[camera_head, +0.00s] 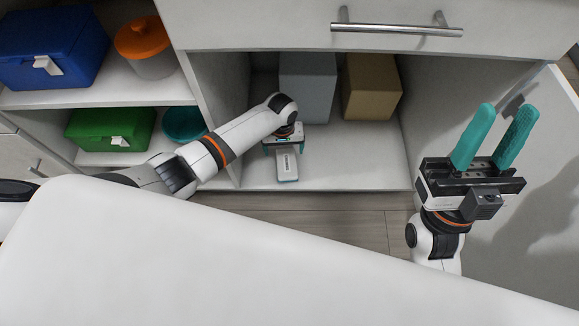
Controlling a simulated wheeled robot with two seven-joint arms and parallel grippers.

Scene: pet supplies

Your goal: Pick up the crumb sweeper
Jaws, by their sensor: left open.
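A small white device, which looks like the crumb sweeper (287,168), lies on the floor of the open lower cabinet. My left gripper (284,152) reaches into the cabinet from the left and is over the sweeper's far part. Its teal fingers are apart, one on each side of the sweeper; I cannot tell whether they touch it. The gripper hides the sweeper's far end. My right gripper (506,112) is raised at the right, by the open cabinet door, with its teal fingers apart and nothing between them.
A grey box (308,85) and a tan box (371,87) stand at the cabinet's back. The open door (550,170) is at the right and a drawer handle (396,30) above. Left shelves hold a blue box (50,50), a green box (108,130), an orange-lidded jar (143,45) and a teal bowl (184,123).

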